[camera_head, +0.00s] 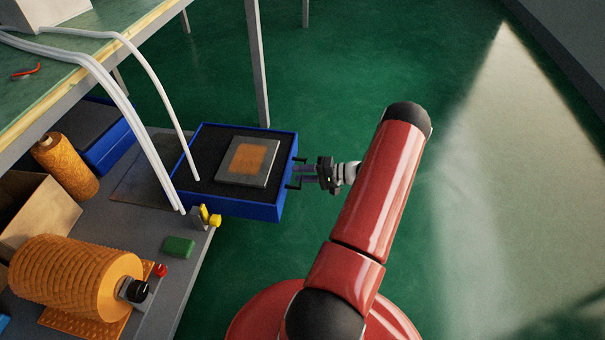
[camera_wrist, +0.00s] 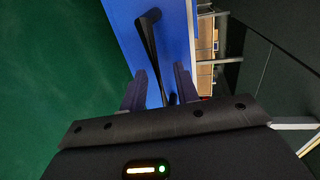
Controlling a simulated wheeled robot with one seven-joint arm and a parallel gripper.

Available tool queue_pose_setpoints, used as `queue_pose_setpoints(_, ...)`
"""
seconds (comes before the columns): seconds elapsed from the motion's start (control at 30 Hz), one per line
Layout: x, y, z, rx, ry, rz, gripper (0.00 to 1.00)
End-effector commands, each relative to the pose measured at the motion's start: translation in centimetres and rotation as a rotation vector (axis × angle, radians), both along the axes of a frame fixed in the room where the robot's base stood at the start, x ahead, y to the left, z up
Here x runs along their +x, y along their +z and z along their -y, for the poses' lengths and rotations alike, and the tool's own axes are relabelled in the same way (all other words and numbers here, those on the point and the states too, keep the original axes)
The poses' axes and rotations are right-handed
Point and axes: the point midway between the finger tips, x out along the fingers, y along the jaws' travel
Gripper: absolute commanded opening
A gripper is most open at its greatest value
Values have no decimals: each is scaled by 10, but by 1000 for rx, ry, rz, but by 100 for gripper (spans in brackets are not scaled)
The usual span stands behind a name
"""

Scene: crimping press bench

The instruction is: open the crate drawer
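The crate drawer (camera_head: 250,209) is a blue open-topped box with a dark lining. In the head view it sticks out past the right edge of the grey shelf, over the green floor. A grey plate (camera_head: 230,175) with an orange square lies in it. A black handle (camera_wrist: 150,38) stands on the blue drawer front (camera_wrist: 125,32) in the wrist view. My gripper (camera_head: 302,173) is at the drawer's right side, by the handle. In the wrist view its fingers are apart, with part of the handle between them. Contact with the handle is unclear.
The grey shelf (camera_head: 150,215) holds an orange spool (camera_head: 75,275), a smaller orange roll (camera_head: 66,166), a green block (camera_head: 178,247) and another blue crate (camera_head: 108,148). White hoses (camera_head: 150,75) hang down beside the drawer. A bench leg (camera_head: 257,70) stands behind. The floor at right is clear.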

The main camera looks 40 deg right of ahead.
Motion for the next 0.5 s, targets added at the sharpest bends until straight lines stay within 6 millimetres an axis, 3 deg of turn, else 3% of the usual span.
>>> queue_pose_setpoints(0.17, -5, 2, 5, -1, -1, 1, 31)
queue_pose_setpoints(0.5, -48, 12, 38, -1, -2, 1, 31)
